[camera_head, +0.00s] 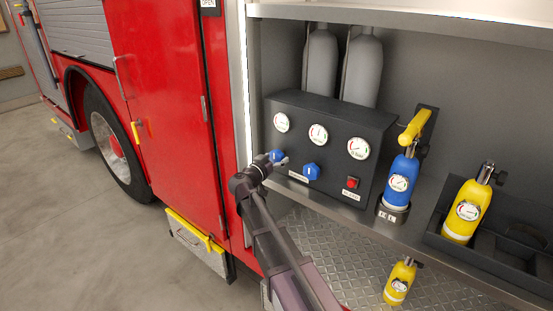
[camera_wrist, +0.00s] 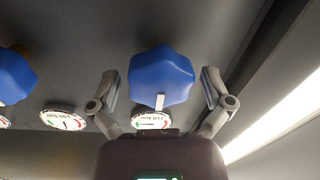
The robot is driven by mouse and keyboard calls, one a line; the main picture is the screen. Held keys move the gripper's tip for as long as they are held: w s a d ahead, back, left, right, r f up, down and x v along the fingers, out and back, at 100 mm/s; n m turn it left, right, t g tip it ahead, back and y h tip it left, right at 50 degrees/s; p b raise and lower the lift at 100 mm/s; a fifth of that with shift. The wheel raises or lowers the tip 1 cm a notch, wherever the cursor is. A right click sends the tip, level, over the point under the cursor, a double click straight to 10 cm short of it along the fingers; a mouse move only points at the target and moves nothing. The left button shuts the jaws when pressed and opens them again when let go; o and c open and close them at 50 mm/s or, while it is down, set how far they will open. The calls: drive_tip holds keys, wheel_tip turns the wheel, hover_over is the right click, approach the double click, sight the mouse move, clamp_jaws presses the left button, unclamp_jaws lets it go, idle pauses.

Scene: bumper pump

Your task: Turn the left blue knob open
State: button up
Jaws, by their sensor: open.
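The left blue knob (camera_head: 276,155) is on the dark control panel (camera_head: 333,125), below the left gauge, partly hidden by my gripper (camera_head: 272,165). In the wrist view, this blue knob (camera_wrist: 161,72) sits between the two fingers of my gripper (camera_wrist: 159,76). The fingers are open, one on each side, with a visible gap to the knob. A white mark on the knob points down in the wrist view, toward a round gauge (camera_wrist: 151,120). The right blue knob (camera_head: 311,171) is on the panel; it shows at the left edge of the wrist view (camera_wrist: 14,78).
The panel also has a red switch (camera_head: 352,182) and several gauges. A blue cylinder (camera_head: 398,183) and a yellow cylinder (camera_head: 466,208) stand to the right. The compartment's left wall is close to the knob; its bright strip (camera_wrist: 275,118) shows in the wrist view.

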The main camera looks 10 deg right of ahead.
drive_tip(key=c, duration=1)
drive_tip(key=shift+n, duration=0.3)
drive_tip(key=n, duration=0.3)
drive_tip(key=shift+r+n, duration=0.1)
drive_tip(key=shift+n, duration=0.3)
drive_tip(key=n+p, duration=0.1)
drive_tip(key=n, duration=0.3)
drive_tip(key=shift+g, duration=0.3)
drive_tip(key=n, duration=0.5)
drive_tip(key=shift+n, duration=0.3)
drive_tip(key=n, duration=0.4)
drive_tip(key=shift+r+n, duration=0.1)
drive_tip(key=shift+n, duration=0.2)
drive_tip(key=shift+g+h, duration=0.3)
drive_tip(key=shift+g, duration=0.1)
